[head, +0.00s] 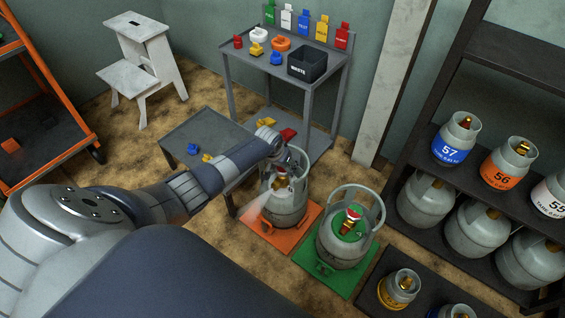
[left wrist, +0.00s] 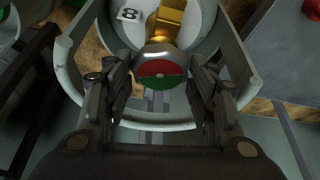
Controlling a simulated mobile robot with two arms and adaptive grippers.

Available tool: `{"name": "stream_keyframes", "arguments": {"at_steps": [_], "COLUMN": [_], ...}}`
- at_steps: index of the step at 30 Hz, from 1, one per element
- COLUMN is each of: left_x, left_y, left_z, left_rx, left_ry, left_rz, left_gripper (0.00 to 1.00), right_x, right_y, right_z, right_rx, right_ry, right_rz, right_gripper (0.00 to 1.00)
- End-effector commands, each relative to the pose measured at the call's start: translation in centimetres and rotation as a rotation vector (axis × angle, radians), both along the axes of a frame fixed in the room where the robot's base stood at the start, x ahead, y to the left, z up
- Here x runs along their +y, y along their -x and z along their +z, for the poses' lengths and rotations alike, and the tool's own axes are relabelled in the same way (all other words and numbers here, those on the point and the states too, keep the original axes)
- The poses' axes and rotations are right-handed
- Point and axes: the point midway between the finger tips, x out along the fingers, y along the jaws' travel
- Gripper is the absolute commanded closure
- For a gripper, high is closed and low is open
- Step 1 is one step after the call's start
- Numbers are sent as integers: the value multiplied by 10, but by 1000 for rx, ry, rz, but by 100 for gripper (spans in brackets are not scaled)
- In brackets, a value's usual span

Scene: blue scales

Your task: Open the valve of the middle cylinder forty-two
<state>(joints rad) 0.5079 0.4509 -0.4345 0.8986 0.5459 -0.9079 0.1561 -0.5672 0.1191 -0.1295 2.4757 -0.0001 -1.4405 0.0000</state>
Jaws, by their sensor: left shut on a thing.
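A grey cylinder (head: 285,214) stands upright on an orange mat (head: 252,232). My left gripper (head: 284,164) is at its brass valve, inside the collar. A pale, spray-like wedge (head: 257,206) spreads down-left from the valve. A tag reading 8 shows inside the collar; I cannot read a 42. My right gripper is not in view.
Another cylinder (head: 343,245) stands close by on a green mat (head: 334,279). A grey table (head: 285,72) behind holds coloured parts, tags and a black bin (head: 308,66). Shelves (head: 420,154) with numbered cylinders stand right. A step stool (head: 143,65) is at back left.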

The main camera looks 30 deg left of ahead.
Motion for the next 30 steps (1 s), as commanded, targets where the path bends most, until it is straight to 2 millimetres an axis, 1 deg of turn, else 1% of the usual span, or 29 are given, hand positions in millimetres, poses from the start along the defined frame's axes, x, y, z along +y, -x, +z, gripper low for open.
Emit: {"name": "stream_keyframes", "arguments": {"at_steps": [1,3,4,11,15,18,21,30], "left_x": [-1,-2,-2,-3,-5,-5,-5,-5], "left_y": [1,1,1,1,1,1,1,0], "left_z": [1,1,1,1,1,0,-1,-2], "left_rx": [5,4,4,6,7,6,6,6], "left_ry": [2,2,2,3,3,3,2,2], "left_rz": [21,51,64,181,288,365,430,554], "left_gripper": [72,72,72,72,72,72,72,72], "right_x": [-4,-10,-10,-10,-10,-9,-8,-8], "right_y": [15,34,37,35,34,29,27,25], "right_z": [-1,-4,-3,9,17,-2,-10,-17], "right_rx": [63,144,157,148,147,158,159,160], "right_ry": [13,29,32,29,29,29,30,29], "right_rz": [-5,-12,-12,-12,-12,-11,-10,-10], "right_gripper": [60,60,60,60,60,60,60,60]}}
